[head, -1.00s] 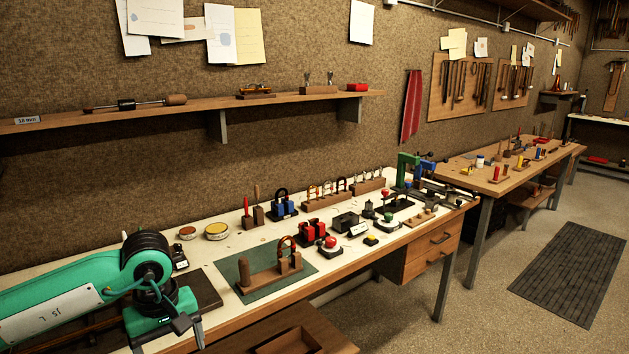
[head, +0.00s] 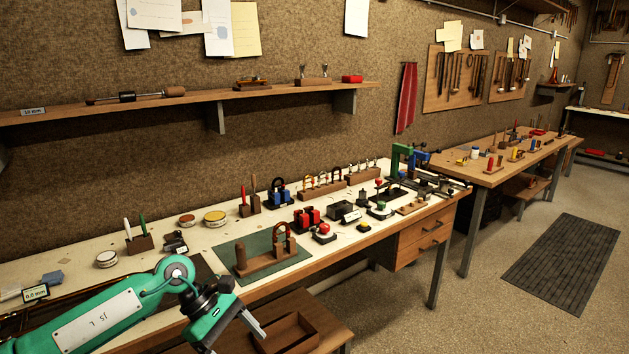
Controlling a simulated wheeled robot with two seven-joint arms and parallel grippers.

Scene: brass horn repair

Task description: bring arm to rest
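My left arm (head: 97,318), green with black joints, comes in from the lower left. Its gripper (head: 255,328) hangs at the bottom of the view, in front of the bench's front edge and left of the open wooden box below. The fingers point down and to the right and seem to touch nothing. They are seen at an angle and partly overlap, so I cannot tell whether they are open or shut. My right arm and gripper are not in view.
The cream workbench (head: 188,239) carries a green mat (head: 290,260) with a wooden block holder (head: 262,261). Several tools and stands are behind it. A small wooden box (head: 288,333) sits on a low shelf below.

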